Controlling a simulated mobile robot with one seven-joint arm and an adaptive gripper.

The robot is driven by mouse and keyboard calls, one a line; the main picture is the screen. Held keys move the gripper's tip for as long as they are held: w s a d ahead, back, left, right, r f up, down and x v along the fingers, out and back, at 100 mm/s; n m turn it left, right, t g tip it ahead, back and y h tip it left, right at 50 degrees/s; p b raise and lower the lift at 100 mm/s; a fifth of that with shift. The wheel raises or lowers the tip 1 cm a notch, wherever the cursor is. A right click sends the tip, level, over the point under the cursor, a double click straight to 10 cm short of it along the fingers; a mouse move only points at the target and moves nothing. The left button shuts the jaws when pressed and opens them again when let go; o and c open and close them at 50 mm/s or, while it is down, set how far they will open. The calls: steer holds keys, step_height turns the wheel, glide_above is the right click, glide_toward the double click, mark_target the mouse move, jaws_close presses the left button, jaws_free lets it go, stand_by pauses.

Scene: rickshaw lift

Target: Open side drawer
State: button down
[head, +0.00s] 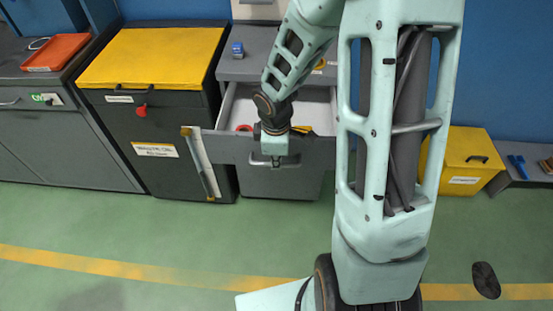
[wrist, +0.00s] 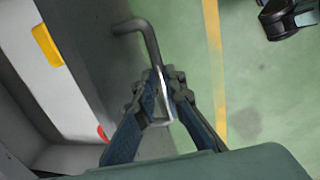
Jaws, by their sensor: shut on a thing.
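The drawer (head: 222,148) of the grey cabinet is pulled out, with its pale interior showing in the head view. Its dark front panel (wrist: 92,45) runs down the left side of the wrist view. My gripper (wrist: 163,84) is shut on the drawer's grey bar handle (wrist: 148,38), with the fingers on either side of the bar. In the head view my gripper (head: 275,158) is at the front of the drawer, and my arm hides part of it. Inside the drawer lie a red item (head: 244,128) and a yellow item (wrist: 47,45).
A dark cabinet with a yellow lid (head: 155,58) stands left of the drawer, with an orange tray (head: 56,53) further left. A small blue item (head: 237,49) sits on the grey cabinet top. A yellow box (head: 464,155) stands right.

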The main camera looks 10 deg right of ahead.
steer(key=c, duration=2)
jaws_free()
steer(key=r, duration=0.4)
steer(key=s+r, duration=0.1)
steer(key=r, duration=0.3)
steer(key=s+r, duration=0.1)
steer(key=r, duration=0.3)
steer(key=shift+a, duration=0.3)
